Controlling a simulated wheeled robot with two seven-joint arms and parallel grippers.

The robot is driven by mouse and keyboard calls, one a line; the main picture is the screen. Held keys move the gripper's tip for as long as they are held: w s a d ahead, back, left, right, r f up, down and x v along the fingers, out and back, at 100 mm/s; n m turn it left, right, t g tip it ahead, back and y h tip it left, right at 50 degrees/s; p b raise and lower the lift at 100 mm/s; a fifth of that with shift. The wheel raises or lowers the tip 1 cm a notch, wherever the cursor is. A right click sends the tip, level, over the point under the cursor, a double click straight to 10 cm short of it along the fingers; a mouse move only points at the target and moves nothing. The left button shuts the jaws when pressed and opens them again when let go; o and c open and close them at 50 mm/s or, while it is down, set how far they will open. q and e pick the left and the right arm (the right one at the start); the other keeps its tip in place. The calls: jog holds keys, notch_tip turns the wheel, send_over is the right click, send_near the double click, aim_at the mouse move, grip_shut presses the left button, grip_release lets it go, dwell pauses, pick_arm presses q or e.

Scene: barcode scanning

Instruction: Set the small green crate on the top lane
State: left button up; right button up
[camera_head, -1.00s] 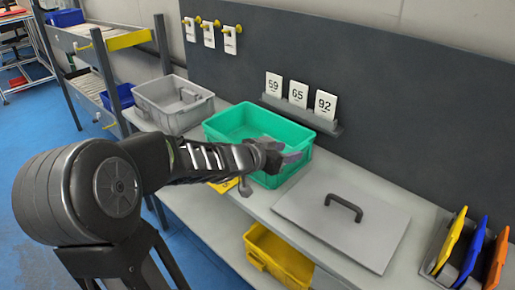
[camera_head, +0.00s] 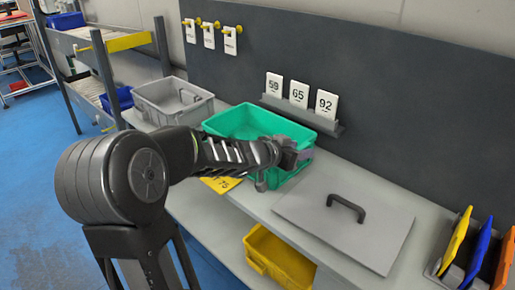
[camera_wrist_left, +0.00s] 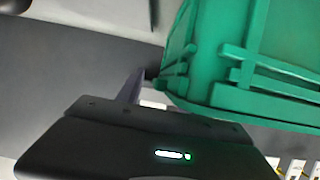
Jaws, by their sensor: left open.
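The small green crate (camera_head: 232,122) stands upright on the grey bench in the head view, its right front side partly hidden by my left arm and gripper. My left gripper (camera_head: 283,158) is open at the crate's front right side. In the left wrist view the crate (camera_wrist_left: 262,55) fills the upper right, and a finger of my left gripper (camera_wrist_left: 133,88) reaches up close beside its wall; I cannot tell whether it touches. The lane rack (camera_head: 84,40) stands at the far left, with a blue crate (camera_head: 68,20) on its top level. My right gripper is not in view.
A grey crate (camera_head: 150,103) stands left of the green one. A grey lid (camera_head: 345,232) with a black handle lies to the right. A yellow bin (camera_head: 282,258) sits below the bench top. Number cards (camera_head: 299,92) stand behind. Colored panels (camera_head: 480,250) stand at far right.

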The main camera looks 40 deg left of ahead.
pick_arm(q)
jog(key=shift+c, duration=0.2)
grip_shut()
dwell(0.5)
dwell(0.9)
